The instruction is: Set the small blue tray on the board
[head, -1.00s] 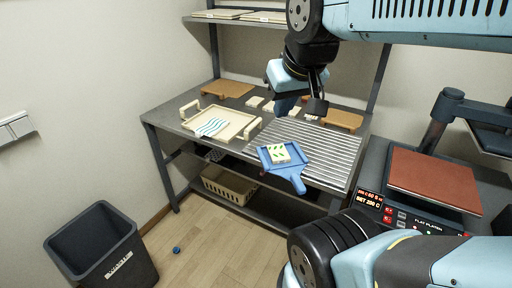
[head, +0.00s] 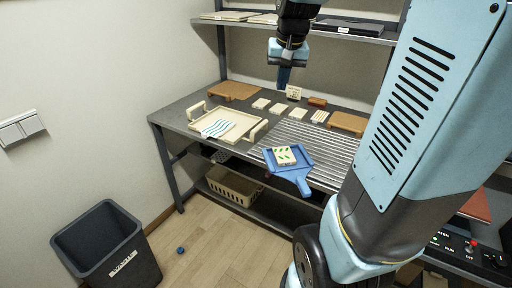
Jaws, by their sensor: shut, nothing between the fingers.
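The small blue tray (head: 303,177) has a handle that points toward the table's front edge. It lies at the front left of a ribbed metal surface (head: 325,144) and carries a pale tile with green marks (head: 284,155). Two brown wooden boards show at the back of the table: one at the left (head: 235,90) and one at the right (head: 347,122), partly hidden by my arm. I cannot tell which is the board meant. My gripper (head: 284,78) is shut and empty, pointing down above the back of the table, well apart from the blue tray.
A cream tray with handles (head: 243,127) holds a blue-striped cloth-like piece (head: 217,128) at the left. Several pale tiles (head: 277,108), a small card (head: 294,92) and a brown block (head: 317,101) stand near the back. A shelf (head: 350,34) hangs above. A bin (head: 105,245) stands on the floor.

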